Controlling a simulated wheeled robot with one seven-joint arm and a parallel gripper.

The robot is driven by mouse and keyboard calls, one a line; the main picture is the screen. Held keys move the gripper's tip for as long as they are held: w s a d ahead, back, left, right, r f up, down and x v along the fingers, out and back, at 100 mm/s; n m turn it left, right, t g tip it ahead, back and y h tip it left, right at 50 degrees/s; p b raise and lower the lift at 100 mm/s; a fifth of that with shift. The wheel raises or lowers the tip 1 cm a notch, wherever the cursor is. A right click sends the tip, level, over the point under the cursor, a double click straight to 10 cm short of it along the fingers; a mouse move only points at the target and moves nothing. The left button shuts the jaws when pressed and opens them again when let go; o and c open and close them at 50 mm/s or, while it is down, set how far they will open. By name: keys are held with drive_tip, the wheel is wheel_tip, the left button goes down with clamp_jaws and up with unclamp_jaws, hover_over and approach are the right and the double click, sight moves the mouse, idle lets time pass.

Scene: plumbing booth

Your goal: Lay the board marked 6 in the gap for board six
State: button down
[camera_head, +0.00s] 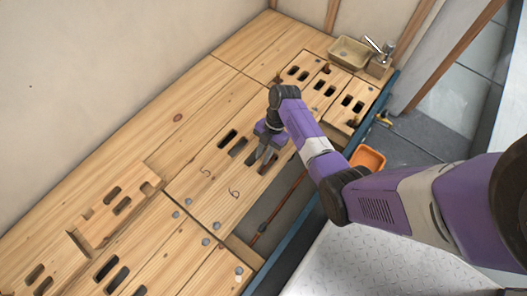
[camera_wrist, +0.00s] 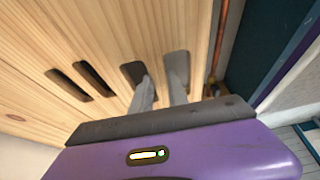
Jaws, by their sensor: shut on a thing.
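The pale wooden board with a dark curly mark (camera_head: 222,205), apparently the 6, lies beside a similar marked board (camera_head: 195,180); the marks are too small to read surely. My gripper (camera_head: 262,158) is shut on this board at its pair of slots. In the wrist view, my gripper (camera_wrist: 160,95) has a finger at each slot, with the wood (camera_wrist: 158,62) between them. The board looks about level with its neighbour; I cannot tell whether it rests fully. An open gap (camera_head: 262,208) with a copper pipe (camera_head: 285,205) shows along its right side.
More slotted boards lie at the far end (camera_head: 338,82) and lower left (camera_head: 120,215). A beige basin (camera_head: 350,53) with a tap stands at the back. A blue edge beam (camera_head: 296,240) borders the gap. An orange tray (camera_head: 368,158) sits beyond it.

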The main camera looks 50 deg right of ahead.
drive_tip(key=shift+f+b, duration=0.9)
drive_tip(key=shift+f, duration=0.55)
idle(0.6)
drive_tip(key=c, duration=1.2)
unclamp_jaws()
drive_tip(key=p+v, duration=0.3)
drive_tip(key=v, duration=0.4)
drive_tip(key=shift+d+r+p, duration=0.2)
drive_tip(key=shift+r+p, duration=0.1)
drive_tip(key=shift+p, duration=0.05)
